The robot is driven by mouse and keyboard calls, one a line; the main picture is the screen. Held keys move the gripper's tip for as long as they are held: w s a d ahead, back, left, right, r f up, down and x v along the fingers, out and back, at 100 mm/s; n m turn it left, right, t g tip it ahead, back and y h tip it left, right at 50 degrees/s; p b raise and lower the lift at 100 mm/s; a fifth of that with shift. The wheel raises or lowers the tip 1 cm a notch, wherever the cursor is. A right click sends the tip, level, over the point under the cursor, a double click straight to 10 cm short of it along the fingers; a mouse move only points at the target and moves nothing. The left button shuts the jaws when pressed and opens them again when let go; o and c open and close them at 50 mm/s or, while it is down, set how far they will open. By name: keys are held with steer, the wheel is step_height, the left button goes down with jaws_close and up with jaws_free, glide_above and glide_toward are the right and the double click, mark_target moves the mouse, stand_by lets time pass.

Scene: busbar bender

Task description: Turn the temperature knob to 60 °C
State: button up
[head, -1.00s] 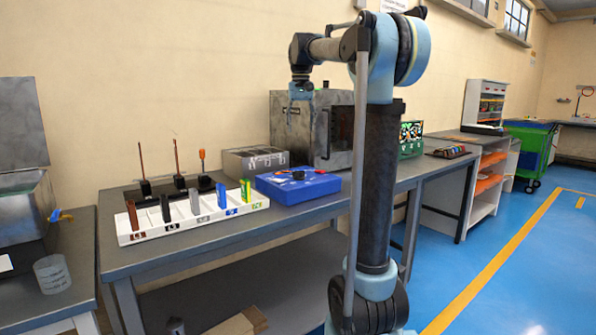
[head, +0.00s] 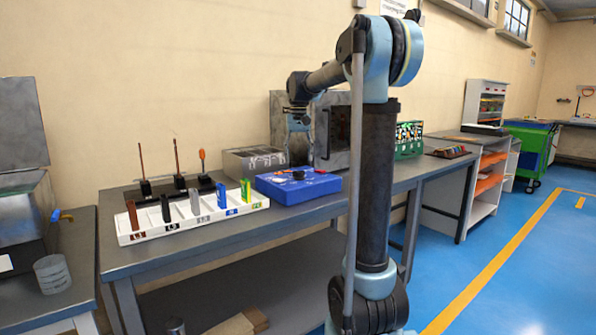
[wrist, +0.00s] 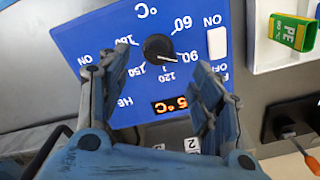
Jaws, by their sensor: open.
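The blue control box (head: 315,190) lies on the bench in the head view. Its panel fills much of the wrist view (wrist: 90,35), with the print upside down. The round black temperature knob (wrist: 158,47) sits among marks for 60, 90, 120, 150 and 180 °C; I cannot read its pointer surely. A lit orange display (wrist: 171,104) shows a 5 and °C, partly hidden by my finger. My gripper (wrist: 161,60) is open and empty, with one finger on each side of the knob in the picture. In the head view my gripper (head: 298,122) hangs above the box, apart from it.
A white rocker switch (wrist: 217,42) is beside the knob. A white tray of coloured strips (head: 190,222) lies left of the box. A metal oven (head: 280,110) stands behind, and a dark stand with upright tools (head: 165,190) is at back left.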

mark_target(299, 175)
steer(key=shift+f, duration=2.7)
steer(key=c, duration=1.1)
